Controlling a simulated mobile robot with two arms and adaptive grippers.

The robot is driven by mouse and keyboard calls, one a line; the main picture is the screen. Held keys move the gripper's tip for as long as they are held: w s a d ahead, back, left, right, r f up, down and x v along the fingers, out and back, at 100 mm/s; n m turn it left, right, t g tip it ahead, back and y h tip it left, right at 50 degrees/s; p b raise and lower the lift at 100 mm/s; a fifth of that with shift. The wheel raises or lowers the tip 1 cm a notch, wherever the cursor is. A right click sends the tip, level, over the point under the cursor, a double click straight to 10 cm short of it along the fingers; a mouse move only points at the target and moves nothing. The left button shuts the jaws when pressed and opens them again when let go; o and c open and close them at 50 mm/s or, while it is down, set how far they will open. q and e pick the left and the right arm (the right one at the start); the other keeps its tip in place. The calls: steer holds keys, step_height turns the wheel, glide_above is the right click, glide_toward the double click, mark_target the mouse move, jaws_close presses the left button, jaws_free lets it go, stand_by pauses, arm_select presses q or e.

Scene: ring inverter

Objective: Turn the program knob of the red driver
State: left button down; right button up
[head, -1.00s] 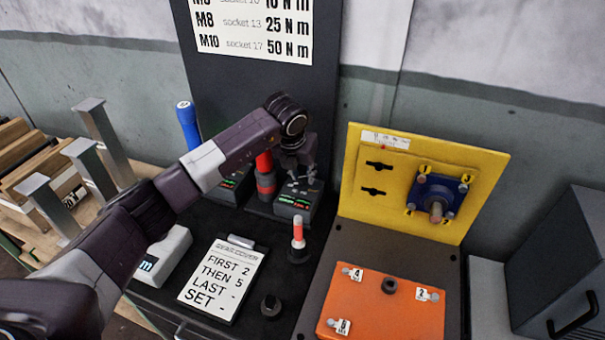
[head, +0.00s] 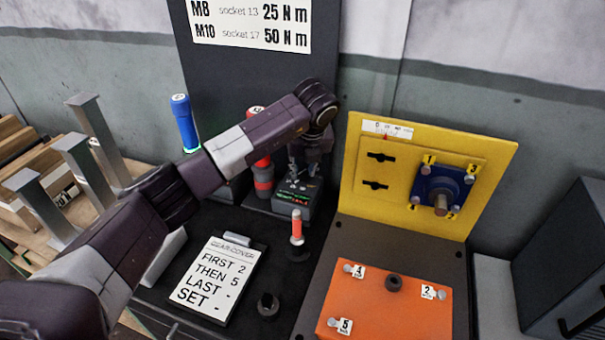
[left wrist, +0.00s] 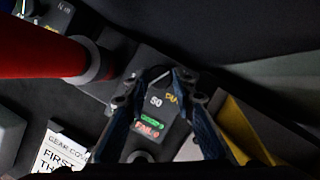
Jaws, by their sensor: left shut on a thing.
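The red driver (head: 262,172) stands upright in its holder at the back of the bench, and its red body (left wrist: 40,58) crosses the upper left of the left wrist view. Beside it is a dark control box (head: 290,203) with a lit display; in the left wrist view the box (left wrist: 158,118) shows "50" and green and red lines. My left gripper (head: 303,168) points down over this box. In the left wrist view its fingers (left wrist: 157,82) are shut on the small dark program knob, mostly hidden between the tips. My right gripper is not in view.
A blue driver (head: 185,122) stands to the left, behind my arm. A gear cover card (head: 213,278) lies on the bench. A yellow panel (head: 400,212) and an orange plate (head: 385,312) are at right.

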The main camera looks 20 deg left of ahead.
arm_select(q)
steer(key=shift+n+y+b, duration=0.3)
steer(key=shift+n+b, duration=0.05)
steer(key=shift+n, duration=0.25)
steer(key=shift+w+r, duration=0.1)
steer(key=c, duration=1.6)
jaws_free()
steer(key=v, duration=1.2)
steer(key=shift+w+d, duration=0.1)
